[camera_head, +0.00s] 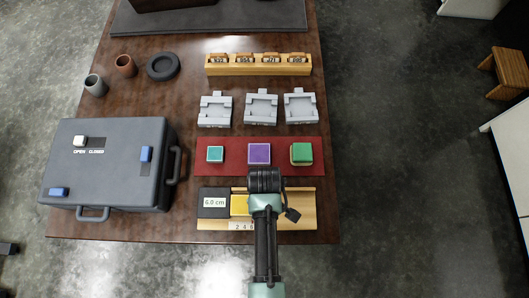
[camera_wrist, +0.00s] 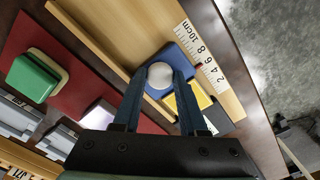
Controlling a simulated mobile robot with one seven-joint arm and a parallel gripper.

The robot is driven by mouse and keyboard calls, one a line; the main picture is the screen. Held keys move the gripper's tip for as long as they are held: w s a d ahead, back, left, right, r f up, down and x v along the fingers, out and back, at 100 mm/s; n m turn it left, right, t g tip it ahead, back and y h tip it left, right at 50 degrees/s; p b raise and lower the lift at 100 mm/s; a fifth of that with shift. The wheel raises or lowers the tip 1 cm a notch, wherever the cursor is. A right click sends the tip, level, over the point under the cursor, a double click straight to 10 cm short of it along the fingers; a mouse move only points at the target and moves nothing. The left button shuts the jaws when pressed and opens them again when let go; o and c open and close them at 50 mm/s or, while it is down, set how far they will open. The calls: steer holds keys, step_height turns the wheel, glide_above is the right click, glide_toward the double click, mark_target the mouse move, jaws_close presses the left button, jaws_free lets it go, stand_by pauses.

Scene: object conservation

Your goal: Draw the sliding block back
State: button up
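The blue sliding block (camera_wrist: 177,51) with a round white knob (camera_wrist: 160,75) sits in the wooden measuring channel (camera_wrist: 105,35), beside the ruler (camera_wrist: 203,58). My gripper (camera_wrist: 160,78) has one finger on each side of the knob, and both appear to press on it. A yellow block (camera_wrist: 203,99) lies in the channel by the sliding block, partly hidden by a finger; I cannot tell if they touch. In the head view my gripper (camera_head: 265,182) covers the sliding block. The yellow block (camera_head: 239,205) shows next to a black display (camera_head: 214,202) reading 6.0 cm.
A red mat (camera_head: 230,170) holds teal (camera_head: 215,154), purple (camera_head: 259,153) and green (camera_head: 301,152) blocks close behind the channel. Grey fixtures (camera_head: 261,108) stand farther back. A dark case (camera_head: 105,165) lies at left. The channel (camera_head: 306,205) is bare right of my gripper.

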jaws_close()
stand_by(1.0)
